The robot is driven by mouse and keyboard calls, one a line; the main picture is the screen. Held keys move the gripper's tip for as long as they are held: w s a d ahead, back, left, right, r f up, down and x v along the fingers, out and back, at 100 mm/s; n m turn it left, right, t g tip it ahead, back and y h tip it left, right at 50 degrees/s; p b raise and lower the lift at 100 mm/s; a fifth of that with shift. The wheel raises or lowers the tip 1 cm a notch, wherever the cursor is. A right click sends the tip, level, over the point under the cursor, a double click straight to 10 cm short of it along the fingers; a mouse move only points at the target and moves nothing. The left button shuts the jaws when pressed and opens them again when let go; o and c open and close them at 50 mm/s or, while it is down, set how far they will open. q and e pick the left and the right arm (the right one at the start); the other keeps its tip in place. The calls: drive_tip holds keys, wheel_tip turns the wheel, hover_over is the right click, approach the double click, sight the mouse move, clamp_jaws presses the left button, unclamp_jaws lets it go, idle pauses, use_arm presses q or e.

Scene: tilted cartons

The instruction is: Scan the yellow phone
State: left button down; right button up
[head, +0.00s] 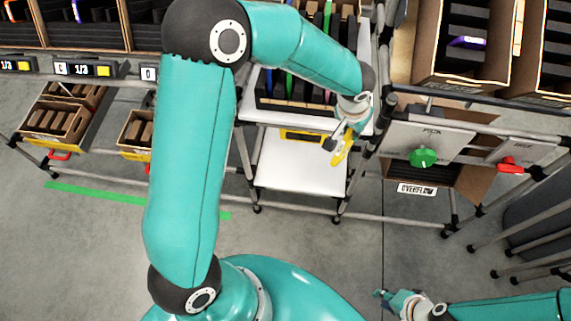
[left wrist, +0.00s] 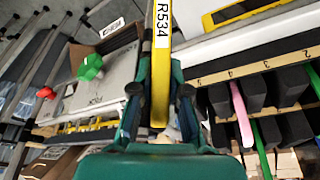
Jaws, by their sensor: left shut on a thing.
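My left gripper (head: 338,138) is shut on the yellow phone (head: 342,152) and holds it in front of the rack, above the white lower shelf (head: 300,170). In the left wrist view the yellow phone (left wrist: 160,85) is seen edge-on between the two fingers of the left gripper (left wrist: 160,105), with a white label reading R534 facing the camera. A yellow-framed dark device (head: 302,135) sits at the back of the white shelf, left of the phone and apart from it. My right gripper (head: 388,294) is low near the bottom edge; its jaw opening is too small to tell.
A slotted carton (head: 290,105) with several coloured phones stands above the white shelf. A green knob (head: 424,157) and a red knob (head: 511,166) are on panels at right. An overflow sign (head: 416,189) hangs below. Cartons (head: 463,50) stand upper right. The floor in front is clear.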

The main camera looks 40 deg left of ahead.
use_arm(q)
drive_tip(key=shift+s+a+f+n, duration=0.15)
drive_tip(key=shift+a+n, duration=0.15)
drive_tip(key=s+a+f+n+g+b, duration=0.1)
drive_tip(key=s+a+f+n+b, duration=0.2)
drive_tip(key=s+n, duration=0.4)
drive_tip(key=s+a+f+n+g+h+b, duration=0.1)
drive_tip(key=s+a+f+n+b, duration=0.2)
drive_tip(key=s+n, duration=0.35)
drive_tip(key=s+a+f+n+g+b, duration=0.1)
drive_tip(key=s+a+f+n+b, duration=0.2)
drive_tip(key=n, duration=0.7)
wheel_tip(320, 180, down, 5)
drive_tip(key=w+a+b, duration=0.1)
drive_tip(key=w+a, duration=0.1)
drive_tip(key=shift+w, duration=0.4)
